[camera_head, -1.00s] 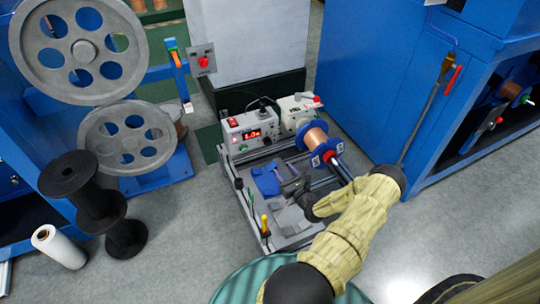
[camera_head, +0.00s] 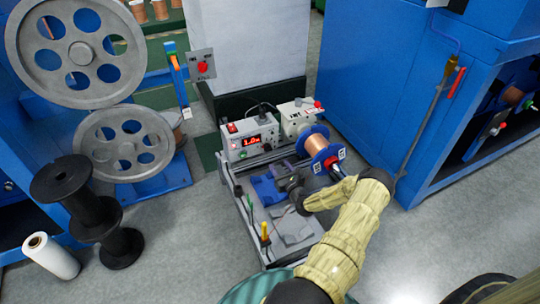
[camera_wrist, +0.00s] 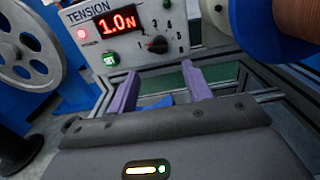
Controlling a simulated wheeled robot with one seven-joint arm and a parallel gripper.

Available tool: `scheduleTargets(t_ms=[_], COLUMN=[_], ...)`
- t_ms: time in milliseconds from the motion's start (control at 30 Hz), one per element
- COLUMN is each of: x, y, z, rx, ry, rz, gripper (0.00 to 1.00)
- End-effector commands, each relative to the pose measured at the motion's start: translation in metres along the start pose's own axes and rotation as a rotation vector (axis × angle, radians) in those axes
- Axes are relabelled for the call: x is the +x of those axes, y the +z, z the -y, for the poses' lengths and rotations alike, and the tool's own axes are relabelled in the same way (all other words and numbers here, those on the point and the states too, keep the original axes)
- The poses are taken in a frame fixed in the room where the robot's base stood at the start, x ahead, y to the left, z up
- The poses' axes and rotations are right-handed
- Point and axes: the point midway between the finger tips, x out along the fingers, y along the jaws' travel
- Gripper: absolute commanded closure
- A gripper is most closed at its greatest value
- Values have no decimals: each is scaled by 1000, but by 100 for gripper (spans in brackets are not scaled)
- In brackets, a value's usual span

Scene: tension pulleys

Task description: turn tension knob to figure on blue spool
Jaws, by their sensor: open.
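The tension knob (camera_wrist: 157,44) is a small dark knob with a red mark, on the grey panel with printed figures around it. The red display (camera_wrist: 117,22) beside it reads 1.0N. In the head view the display (camera_head: 251,140) also shows red digits. The blue spool (camera_head: 322,148) holds copper wire and sits right of the panel; its white labels are too small to read. Its blue flange (camera_wrist: 240,28) shows at the wrist view's upper right. My gripper (camera_wrist: 158,82) is open and empty, its two purple fingers pointing toward the panel, below the knob and apart from it.
A green button (camera_wrist: 111,60) sits on the panel's lower left. A yellow-handled tool (camera_head: 265,236) stands at the bench's front left. Black spools (camera_head: 95,205) stand on the floor to the left. A blue cabinet (camera_head: 385,90) rises at the right.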

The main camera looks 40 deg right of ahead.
Motion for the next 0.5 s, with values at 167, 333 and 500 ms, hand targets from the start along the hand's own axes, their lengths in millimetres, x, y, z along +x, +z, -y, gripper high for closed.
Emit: scheduleTargets(t_ms=[167,333,500], x=[33,63,88], y=[-4,-4,-3], z=[-1,0,0], rx=[-3,-3,-2], ry=[2,2,1], rz=[3,3,2], gripper=[50,50,50])
